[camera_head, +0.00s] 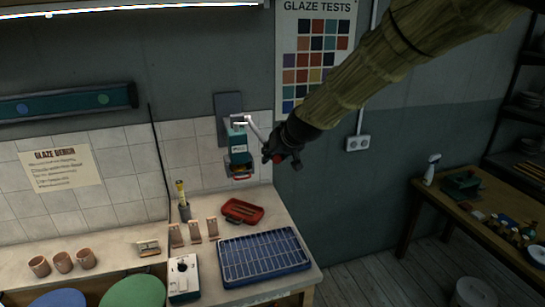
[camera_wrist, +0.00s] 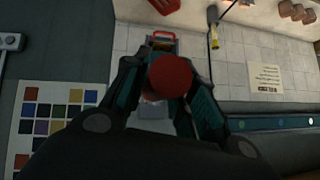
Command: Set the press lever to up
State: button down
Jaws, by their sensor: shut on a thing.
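The press (camera_head: 238,150) is a small teal device fixed to a dark plate on the tiled wall. Its lever (camera_head: 253,128) is a pale bar running from the top of the press to the right and down towards my gripper (camera_head: 273,154). A round red knob (camera_wrist: 171,76) fills the space between my two fingers in the wrist view, and my gripper is shut on it. The knob hides most of the lever in the wrist view. Part of the press, with a red handle (camera_wrist: 163,37), shows beyond it.
A glaze test chart (camera_head: 317,50) hangs behind my arm. A side table (camera_head: 490,228) stands right, with open floor between.

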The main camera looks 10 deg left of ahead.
jog(key=shift+w+r, duration=0.2)
jog(key=shift+r, duration=0.3)
jog(key=c, duration=1.2)
grip_release()
jog(key=shift+o, duration=0.2)
jog(key=shift+s, duration=0.2)
jog(key=shift+f, duration=0.15)
jog(key=v, duration=1.2)
